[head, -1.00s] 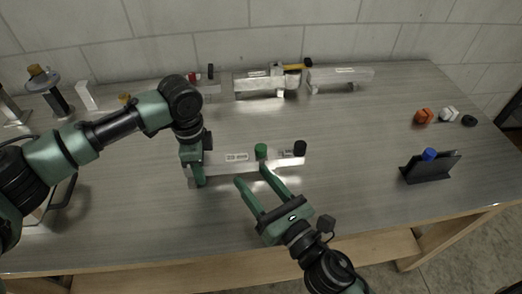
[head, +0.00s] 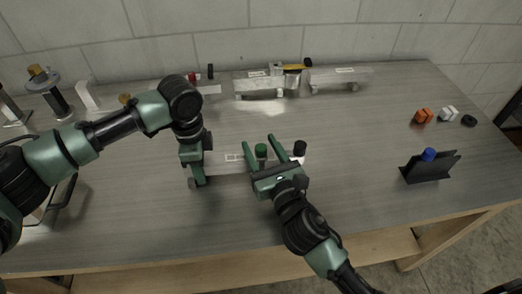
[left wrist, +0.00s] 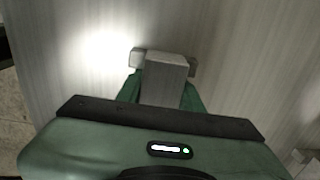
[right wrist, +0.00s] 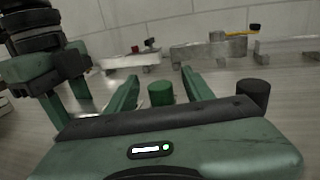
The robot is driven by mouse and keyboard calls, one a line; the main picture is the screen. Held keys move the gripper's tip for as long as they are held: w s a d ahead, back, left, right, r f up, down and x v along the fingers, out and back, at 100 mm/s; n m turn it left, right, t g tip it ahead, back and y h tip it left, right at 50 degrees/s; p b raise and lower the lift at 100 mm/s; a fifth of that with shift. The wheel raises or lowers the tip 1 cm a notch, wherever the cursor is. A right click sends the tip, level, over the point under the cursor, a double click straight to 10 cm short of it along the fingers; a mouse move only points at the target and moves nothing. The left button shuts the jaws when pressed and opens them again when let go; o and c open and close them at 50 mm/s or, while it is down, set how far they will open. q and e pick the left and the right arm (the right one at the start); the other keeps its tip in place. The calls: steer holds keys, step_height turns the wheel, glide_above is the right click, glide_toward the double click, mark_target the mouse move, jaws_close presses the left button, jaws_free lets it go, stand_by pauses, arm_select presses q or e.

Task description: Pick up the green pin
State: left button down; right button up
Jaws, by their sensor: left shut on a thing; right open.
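The green pin (head: 261,150) stands upright on the aluminium trailer (head: 225,166) in the middle of the table. My right gripper (head: 260,141) is open, its two fingers on either side of the pin. In the right wrist view the green pin (right wrist: 160,94) shows between the fingers, with a gap on each side. My left gripper (head: 194,176) is shut on the left end of the trailer. The left wrist view shows the trailer end (left wrist: 165,75) between its fingers. My right gripper hides part of the trailer.
A black pin (head: 299,148) stands at the trailer's right end, close to my right gripper. More trailers (head: 260,84) stand along the back. A black holder with a blue pin (head: 428,154) is at the right. Orange (head: 424,115) and white pieces (head: 448,113) lie behind it.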

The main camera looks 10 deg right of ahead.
steer(key=shift+x, duration=1.6)
jaws_close()
steer(key=shift+r, duration=0.1)
arm_select(q)
steer(key=c, duration=0.8)
jaws_free()
steer(key=shift+c, duration=0.2)
arm_select(e)
step_height(320, 180, up, 10)
